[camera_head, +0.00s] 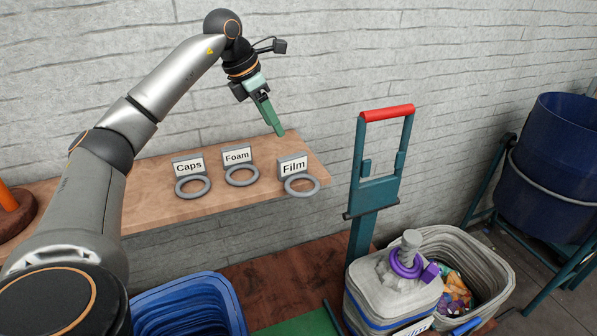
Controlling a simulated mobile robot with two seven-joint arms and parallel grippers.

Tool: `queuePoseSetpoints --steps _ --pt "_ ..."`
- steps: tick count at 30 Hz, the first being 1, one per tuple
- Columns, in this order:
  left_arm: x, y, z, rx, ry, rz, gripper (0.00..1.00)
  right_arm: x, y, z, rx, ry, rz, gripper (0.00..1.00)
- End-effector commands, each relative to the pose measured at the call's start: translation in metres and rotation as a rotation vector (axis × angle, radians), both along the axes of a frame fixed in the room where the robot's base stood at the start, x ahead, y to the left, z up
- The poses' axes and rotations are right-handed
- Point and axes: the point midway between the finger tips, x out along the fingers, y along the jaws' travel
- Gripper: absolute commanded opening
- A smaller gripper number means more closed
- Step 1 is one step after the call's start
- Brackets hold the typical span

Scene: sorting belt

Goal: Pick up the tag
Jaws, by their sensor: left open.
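Three white tags with black lettering stand on grey rings on the wooden shelf. They read Caps (188,167), Foam (237,156) and Film (293,167). My left gripper (279,131) has green fingers and points down over the shelf, just behind and above the Film tag. It is open and holds nothing. It is seen nearly side-on, so the gap between its fingers hardly shows. My right gripper is out of view.
The wooden shelf (145,205) runs along a white brick wall. A teal frame with a red handle (387,114) rises right of it. A dark blue drum (550,170) stands far right.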

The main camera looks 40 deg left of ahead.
Motion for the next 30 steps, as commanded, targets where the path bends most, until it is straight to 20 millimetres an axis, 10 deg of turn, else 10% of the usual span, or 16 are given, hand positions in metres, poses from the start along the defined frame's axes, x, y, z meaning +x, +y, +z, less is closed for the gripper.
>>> queuePoseSetpoints --steps 30 --pt "0.044 -0.021 -0.108 -0.002 0.0 -0.001 0.57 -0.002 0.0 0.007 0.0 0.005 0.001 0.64"
